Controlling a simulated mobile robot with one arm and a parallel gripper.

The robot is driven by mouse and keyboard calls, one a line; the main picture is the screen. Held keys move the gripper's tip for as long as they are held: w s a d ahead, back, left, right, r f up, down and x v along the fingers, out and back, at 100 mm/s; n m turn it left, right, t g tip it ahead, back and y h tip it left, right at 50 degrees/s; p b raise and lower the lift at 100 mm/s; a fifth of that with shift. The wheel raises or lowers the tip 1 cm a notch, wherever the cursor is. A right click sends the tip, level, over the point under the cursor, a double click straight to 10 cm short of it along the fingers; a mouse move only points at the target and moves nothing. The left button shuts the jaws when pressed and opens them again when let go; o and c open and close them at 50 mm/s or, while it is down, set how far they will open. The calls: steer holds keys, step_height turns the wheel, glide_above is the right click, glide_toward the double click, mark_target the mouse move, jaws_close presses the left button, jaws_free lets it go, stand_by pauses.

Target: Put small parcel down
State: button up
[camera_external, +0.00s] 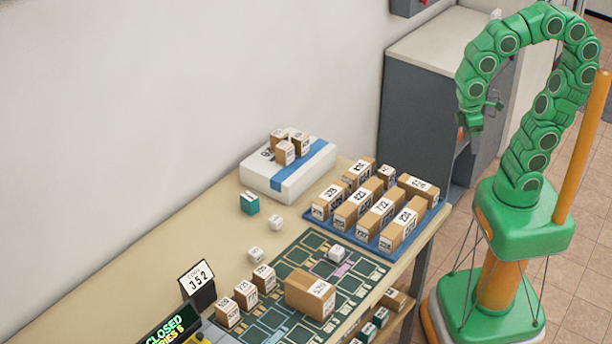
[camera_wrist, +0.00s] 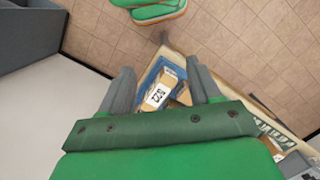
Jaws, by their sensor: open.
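My gripper (camera_external: 482,118) is open and empty, raised at the right of the table, near the grey cabinet. In the wrist view its two dark fingers (camera_wrist: 162,74) are spread apart. Between them, a brown parcel (camera_wrist: 157,95) with a white label shows below, not touched. Small parcels stand in several places: a row of brown ones (camera_external: 247,297) at the table's front, a few on the white box (camera_external: 284,152), and white ones (camera_external: 256,254) on the table. I cannot tell which one the task means.
A blue tray (camera_external: 442,212) holds several brown parcels. A larger brown parcel (camera_external: 309,294) stands on the patterned green mat (camera_external: 270,322). A teal box (camera_external: 249,203) stands near the wall. A number sign (camera_external: 197,283) and a CLOSED sign (camera_external: 168,334) are at the front left. Bare table shows along the wall.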

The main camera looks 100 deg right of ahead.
steer(key=shift+n, duration=0.3)
steer(key=s, duration=0.2)
steer(key=s+f, duration=0.1)
steer(key=s, duration=0.1)
steer(key=shift+s+d+f, duration=0.15)
steer(key=shift+s+d, duration=0.05)
steer(key=shift+s, duration=0.05)
steer(key=shift+o, duration=0.4)
steer(key=shift+a, duration=0.1)
stand_by(0.6)
